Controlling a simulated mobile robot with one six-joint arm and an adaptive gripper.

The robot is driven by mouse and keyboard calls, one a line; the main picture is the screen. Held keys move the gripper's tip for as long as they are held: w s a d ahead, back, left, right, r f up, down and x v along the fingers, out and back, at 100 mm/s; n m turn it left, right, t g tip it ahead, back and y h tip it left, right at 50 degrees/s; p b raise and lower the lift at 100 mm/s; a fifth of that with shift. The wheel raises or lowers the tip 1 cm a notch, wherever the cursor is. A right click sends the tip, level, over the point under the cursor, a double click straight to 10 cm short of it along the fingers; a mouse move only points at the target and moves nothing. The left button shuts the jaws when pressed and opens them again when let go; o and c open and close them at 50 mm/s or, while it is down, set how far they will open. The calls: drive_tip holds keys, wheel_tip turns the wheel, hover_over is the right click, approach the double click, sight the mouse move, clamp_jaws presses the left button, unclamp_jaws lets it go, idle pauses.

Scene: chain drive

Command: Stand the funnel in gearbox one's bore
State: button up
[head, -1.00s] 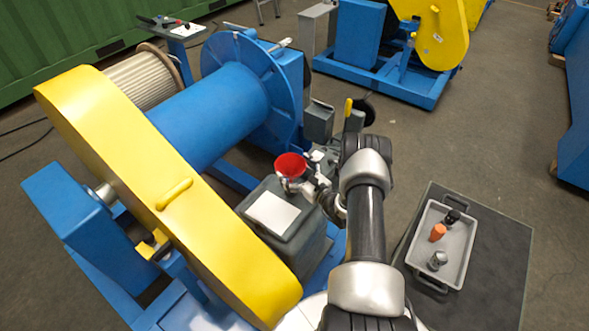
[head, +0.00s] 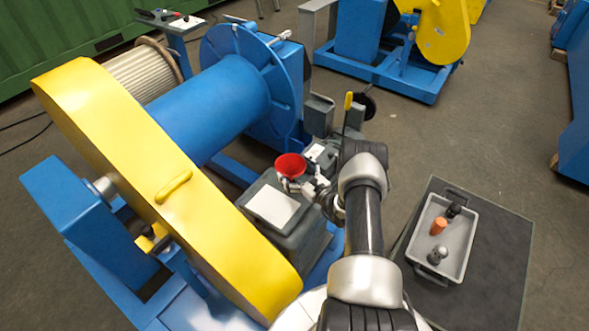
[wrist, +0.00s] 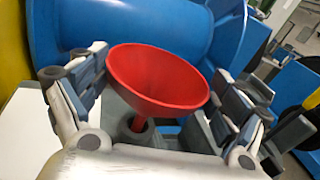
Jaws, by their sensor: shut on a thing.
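The red funnel (head: 290,165) is upright, wide mouth up, in my gripper (head: 303,186). In the wrist view the funnel's cone (wrist: 158,80) sits between my two finger pads, and its short stem (wrist: 139,125) points down. My gripper is shut on the funnel. A dark round collar (wrist: 126,133) shows around or behind the stem; I cannot tell whether the stem is inside it. A grey gearbox housing (head: 311,243) with a pale plate stands just below and left of my gripper. A second grey housing with a white plate (head: 319,151) lies behind. I see no label telling which is gearbox one.
A long yellow guard (head: 160,190) and a blue drum (head: 215,110) stand close on the left. A thin lever with a yellow grip (head: 348,101) rises behind my arm. A grey tray (head: 459,253) with small parts sits on a dark table at right.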

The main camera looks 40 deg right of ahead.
drive_tip(key=shift+f, duration=0.25)
drive_tip(key=o, duration=0.8)
drive_tip(key=shift+s, duration=0.15)
drive_tip(key=shift+s+d+r+p, duration=0.1)
drive_tip(key=shift+s+p, duration=0.5)
drive_tip(key=shift+s, duration=1.35)
drive_tip(key=shift+s+d+r+p, duration=0.1)
drive_tip(key=shift+s+p, duration=0.45)
drive_tip(key=shift+s, duration=1.4)
